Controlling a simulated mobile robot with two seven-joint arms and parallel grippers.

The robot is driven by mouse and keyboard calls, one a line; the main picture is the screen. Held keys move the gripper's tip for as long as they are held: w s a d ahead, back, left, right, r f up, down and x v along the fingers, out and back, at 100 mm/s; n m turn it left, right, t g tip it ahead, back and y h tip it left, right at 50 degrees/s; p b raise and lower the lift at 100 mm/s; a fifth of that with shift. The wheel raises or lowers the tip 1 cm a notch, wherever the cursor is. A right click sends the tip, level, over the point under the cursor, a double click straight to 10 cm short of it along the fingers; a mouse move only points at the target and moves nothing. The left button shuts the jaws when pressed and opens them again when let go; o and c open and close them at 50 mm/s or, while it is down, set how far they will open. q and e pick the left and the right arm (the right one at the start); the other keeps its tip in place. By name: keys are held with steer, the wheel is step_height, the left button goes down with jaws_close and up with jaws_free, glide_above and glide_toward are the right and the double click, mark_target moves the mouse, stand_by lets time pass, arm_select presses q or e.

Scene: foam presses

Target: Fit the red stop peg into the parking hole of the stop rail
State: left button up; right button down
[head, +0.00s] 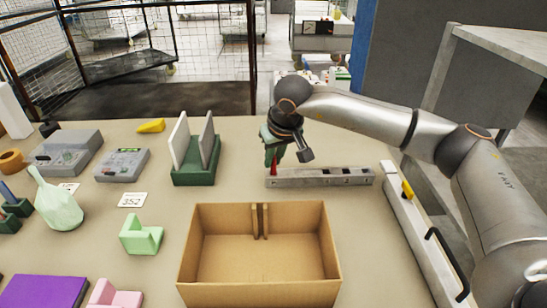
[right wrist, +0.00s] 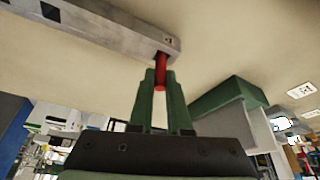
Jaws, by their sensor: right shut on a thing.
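The stop rail (head: 325,178) is a long grey bar with dark square holes, lying on the table right of centre. It also shows in the right wrist view (right wrist: 110,28). My right gripper (head: 274,163) is over the rail's left end, its green fingers shut on the red stop peg (head: 274,170). In the right wrist view the peg (right wrist: 160,78) stands between the fingertips (right wrist: 160,85), one end meeting the rail near a small marked label. Whether that end is inside a hole or only against the rail, I cannot tell. My left gripper is not in view.
An open cardboard box (head: 330,255) stands in front of the rail. A green stand with upright plates (head: 194,172) is left of the gripper. A long fixture with a black handle (head: 425,235) lies to the right. Bare table separates the rail and box.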

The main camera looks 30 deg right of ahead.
steer(key=shift+f, duration=0.25)
steer(key=c, duration=0.9)
jaws_free()
steer(key=shift+r, duration=0.1)
steer(key=shift+o, duration=0.2)
steer(key=shift+s+r, duration=0.1)
steer(key=shift+r, duration=0.45)
steer(key=v, duration=1.1)
steer(key=shift+s+a, duration=0.1)
